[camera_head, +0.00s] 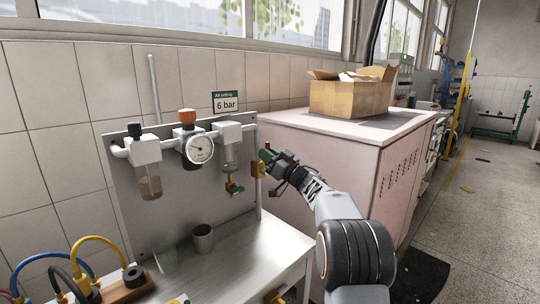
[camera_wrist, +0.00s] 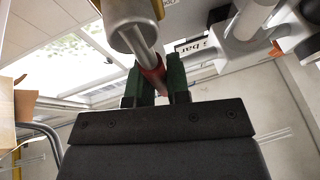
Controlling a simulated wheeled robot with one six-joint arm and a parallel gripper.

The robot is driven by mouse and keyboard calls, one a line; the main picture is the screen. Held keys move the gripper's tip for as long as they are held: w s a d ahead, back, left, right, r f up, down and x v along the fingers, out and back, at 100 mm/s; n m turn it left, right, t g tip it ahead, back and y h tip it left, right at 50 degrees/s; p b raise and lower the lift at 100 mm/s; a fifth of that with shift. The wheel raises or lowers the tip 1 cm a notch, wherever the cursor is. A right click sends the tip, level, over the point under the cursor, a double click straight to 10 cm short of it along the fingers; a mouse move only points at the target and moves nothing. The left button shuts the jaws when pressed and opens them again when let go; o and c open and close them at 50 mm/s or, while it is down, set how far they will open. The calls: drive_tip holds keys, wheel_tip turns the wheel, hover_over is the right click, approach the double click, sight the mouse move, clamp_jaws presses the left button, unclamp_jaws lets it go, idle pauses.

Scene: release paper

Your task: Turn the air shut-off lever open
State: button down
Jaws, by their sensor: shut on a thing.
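The air shut-off lever has a red grip (camera_head: 267,146) by a brass-coloured valve body (camera_head: 258,170), at the right end of the grey air panel. In the wrist view the red grip (camera_wrist: 153,77) sits on a metal stem between green finger pads. My gripper (camera_head: 268,156) reaches in from the right and is shut on this red grip; it also shows in the wrist view (camera_wrist: 161,86). The fingers hide part of the lever, so its exact angle is hard to tell.
A metal cup (camera_head: 203,238) stands on the bench. A pink cabinet (camera_head: 330,165) with a cardboard box (camera_head: 350,97) stands close behind my arm.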

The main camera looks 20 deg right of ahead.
drive_tip(key=shift+a+f+n, duration=0.1)
drive_tip(key=shift+n, duration=0.3)
drive_tip(key=c, duration=1.1)
unclamp_jaws()
drive_tip(key=shift+s, duration=0.1)
drive_tip(key=v, duration=1.3)
drive_tip(key=shift+s+d, duration=0.25)
drive_tip(key=shift+d, duration=0.1)
